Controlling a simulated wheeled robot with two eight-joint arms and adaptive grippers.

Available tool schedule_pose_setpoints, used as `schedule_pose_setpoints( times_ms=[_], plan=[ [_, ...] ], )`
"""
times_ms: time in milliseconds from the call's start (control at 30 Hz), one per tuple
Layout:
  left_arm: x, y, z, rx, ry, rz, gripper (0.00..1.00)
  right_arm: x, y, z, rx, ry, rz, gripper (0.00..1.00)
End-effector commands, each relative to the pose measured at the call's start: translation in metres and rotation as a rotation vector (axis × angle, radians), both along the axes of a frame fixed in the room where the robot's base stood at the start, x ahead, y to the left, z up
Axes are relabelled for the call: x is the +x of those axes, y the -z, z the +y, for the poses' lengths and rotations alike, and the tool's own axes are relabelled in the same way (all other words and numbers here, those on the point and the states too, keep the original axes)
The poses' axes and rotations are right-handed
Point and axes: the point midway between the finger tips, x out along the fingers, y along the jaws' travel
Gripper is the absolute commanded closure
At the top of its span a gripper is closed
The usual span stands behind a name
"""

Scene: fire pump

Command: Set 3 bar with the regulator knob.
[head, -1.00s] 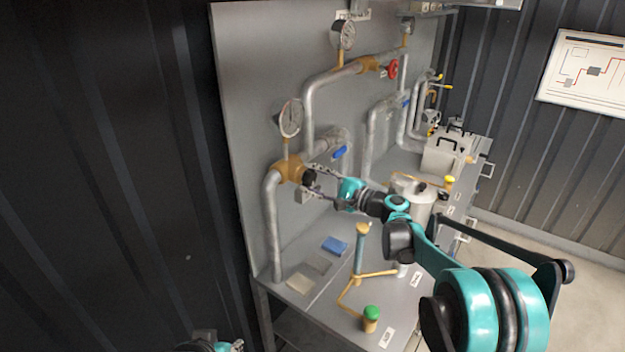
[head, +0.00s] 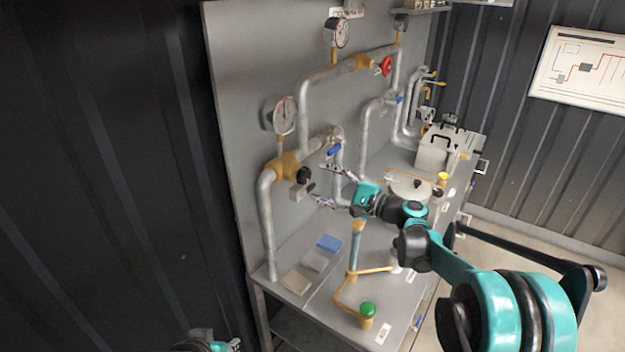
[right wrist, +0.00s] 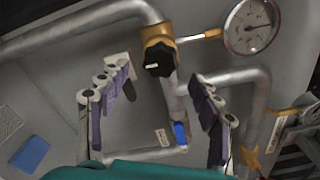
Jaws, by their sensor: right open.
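The black regulator knob (head: 303,176) sits on the brass regulator body (head: 283,167) in the pipe at the left of the panel. In the right wrist view the knob (right wrist: 158,60) has a white mark and lies beyond the fingertips, between the two fingers. My right gripper (head: 320,185) is open and empty, a short gap to the right of the knob. The pressure gauge (head: 285,115) stands above the regulator; it also shows in the right wrist view (right wrist: 250,27), too small to read surely. My left gripper (head: 222,346) barely shows at the bottom edge.
A blue-handled valve (head: 333,151) and a red handwheel (head: 385,66) sit on the pipes nearby. The bench holds a blue pad (head: 329,243), a green-capped piece (head: 367,309), a brass-topped column (head: 356,245) and a metal pot (head: 408,190). Air in front of the knob is free.

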Motion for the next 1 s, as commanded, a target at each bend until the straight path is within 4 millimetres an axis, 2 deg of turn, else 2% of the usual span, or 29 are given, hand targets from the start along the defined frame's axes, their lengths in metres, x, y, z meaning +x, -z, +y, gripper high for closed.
schedule_pose_setpoints(
  times_ms=[200, 567, 667, 767, 867, 1000],
  plan=[
    [0.000, 0.000, 0.000, 0.000, 0.000, 0.000, 0.64, -0.012, 0.000, -0.017, 0.000, 0.000, 0.000, 0.36],
    [0.000, 0.000, 0.000, 0.000, 0.000, 0.000, 0.64, -0.014, 0.000, -0.018, -0.002, -0.002, 0.000, 0.36],
    [0.000, 0.001, 0.000, 0.000, 0.000, 0.000, 0.64, -0.021, 0.001, -0.015, -0.038, -0.002, -0.003, 0.36],
    [0.000, 0.004, 0.000, 0.000, 0.000, 0.000, 0.64, -0.043, 0.007, -0.007, -0.150, -0.004, -0.011, 0.36],
    [0.000, 0.007, 0.000, 0.000, 0.000, 0.000, 0.64, -0.080, 0.020, 0.000, -0.339, -0.016, -0.029, 0.36],
    [0.000, 0.013, 0.000, 0.000, 0.000, 0.000, 0.64, -0.143, 0.048, -0.002, -0.649, -0.045, -0.071, 0.36]
  ],
)
